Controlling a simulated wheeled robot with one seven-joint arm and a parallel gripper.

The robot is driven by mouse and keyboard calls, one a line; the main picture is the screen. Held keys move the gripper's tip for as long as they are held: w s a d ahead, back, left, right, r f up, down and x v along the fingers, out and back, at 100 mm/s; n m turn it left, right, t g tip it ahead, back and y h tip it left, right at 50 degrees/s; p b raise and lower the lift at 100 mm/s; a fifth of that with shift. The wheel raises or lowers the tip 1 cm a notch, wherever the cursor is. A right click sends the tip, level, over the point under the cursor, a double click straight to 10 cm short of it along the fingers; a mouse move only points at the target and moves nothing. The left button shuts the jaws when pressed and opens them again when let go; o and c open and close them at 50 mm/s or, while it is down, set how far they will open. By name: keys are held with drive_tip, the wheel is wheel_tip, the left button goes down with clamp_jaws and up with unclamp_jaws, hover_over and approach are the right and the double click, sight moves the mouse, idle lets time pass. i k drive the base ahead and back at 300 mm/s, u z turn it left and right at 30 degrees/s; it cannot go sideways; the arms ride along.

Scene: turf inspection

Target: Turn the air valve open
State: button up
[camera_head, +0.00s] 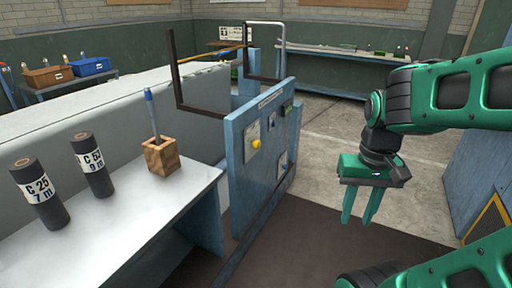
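A blue upright panel (240,190) stands at the middle of the view, beside the end of the grey bench. A round yellow knob (256,144) sits on its face with a pale plate around it. It may be the air valve, but no readable label shows this, and its turned position is too small to tell. Another pale plate (282,164) and small dark fittings sit further along the panel. My gripper (361,220) hangs pointing down to the right of the panel, clearly apart from it. Its two green fingers are spread with nothing between them.
Two black rolls, C 25 (40,194) and C 55 (93,165), and a wooden holder (161,157) with a blue pen stand on the bench (130,215). A dark metal frame (176,85) rises behind the panel. A blue cabinet (478,165) stands at right. Floor between panel and gripper is clear.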

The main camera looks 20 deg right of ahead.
sight(257, 144)
drive_tip(key=u, duration=0.05)
drive_tip(key=i, duration=1)
drive_tip(key=z, duration=0.1)
